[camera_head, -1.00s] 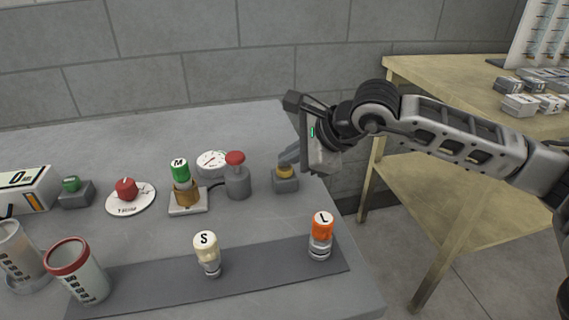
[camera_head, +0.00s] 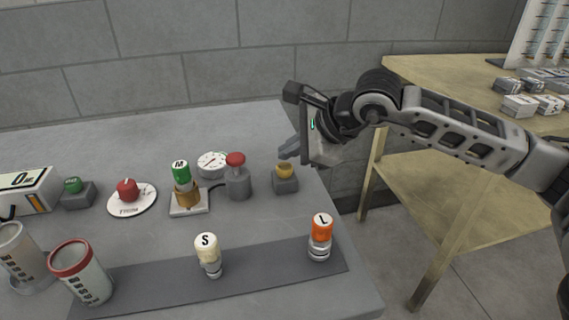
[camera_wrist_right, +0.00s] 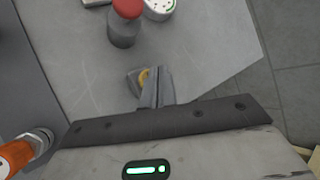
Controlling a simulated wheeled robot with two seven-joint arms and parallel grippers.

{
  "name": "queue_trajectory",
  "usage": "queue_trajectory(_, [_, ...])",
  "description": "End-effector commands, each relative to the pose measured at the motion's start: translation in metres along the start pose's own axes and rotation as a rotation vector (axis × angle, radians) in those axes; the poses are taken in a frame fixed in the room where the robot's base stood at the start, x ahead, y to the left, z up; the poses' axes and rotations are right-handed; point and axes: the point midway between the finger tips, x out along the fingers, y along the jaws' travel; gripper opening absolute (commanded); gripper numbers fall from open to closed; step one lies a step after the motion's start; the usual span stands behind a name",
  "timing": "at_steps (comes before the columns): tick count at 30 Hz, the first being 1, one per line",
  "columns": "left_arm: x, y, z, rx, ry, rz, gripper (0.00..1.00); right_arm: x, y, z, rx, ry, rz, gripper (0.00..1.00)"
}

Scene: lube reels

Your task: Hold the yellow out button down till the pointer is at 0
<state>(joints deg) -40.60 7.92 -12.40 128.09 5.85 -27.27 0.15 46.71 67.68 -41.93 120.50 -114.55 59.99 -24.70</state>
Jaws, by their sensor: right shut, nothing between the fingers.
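The yellow button (camera_head: 285,170) is a rounded knob on a small grey box (camera_head: 285,185) near the table's right edge. My right gripper (camera_head: 287,152) is shut and empty, its fingertips just above the button, with a small gap seen. In the right wrist view, the shut fingers (camera_wrist_right: 156,90) partly cover the button (camera_wrist_right: 143,76). The round white gauge (camera_head: 212,162) with a red pointer stands behind the red-capped grey cylinder (camera_head: 237,178); its numbers are too small to read. My left gripper is not in view.
A green-topped M cartridge (camera_head: 181,172) stands in a holder left of the gauge. S (camera_head: 207,254) and L (camera_head: 321,235) cartridges stand on a dark mat (camera_head: 262,267). Red-knobbed dial (camera_head: 127,190), green button (camera_head: 73,185) and cups (camera_head: 82,270) are at left.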

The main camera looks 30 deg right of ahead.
Motion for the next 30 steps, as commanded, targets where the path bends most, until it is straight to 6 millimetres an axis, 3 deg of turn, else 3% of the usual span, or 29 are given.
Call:
queue_trajectory(7, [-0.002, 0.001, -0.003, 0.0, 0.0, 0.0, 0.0, -0.004, -0.003, 0.003, -0.001, -0.001, -0.001, 0.0])
queue_trajectory(21, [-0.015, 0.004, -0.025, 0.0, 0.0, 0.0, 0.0, -0.035, -0.025, 0.025, -0.001, -0.001, -0.001, 0.0])
queue_trajectory(30, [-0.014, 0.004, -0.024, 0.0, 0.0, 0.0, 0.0, -0.035, -0.025, 0.025, 0.0, -0.001, -0.001, 0.0])
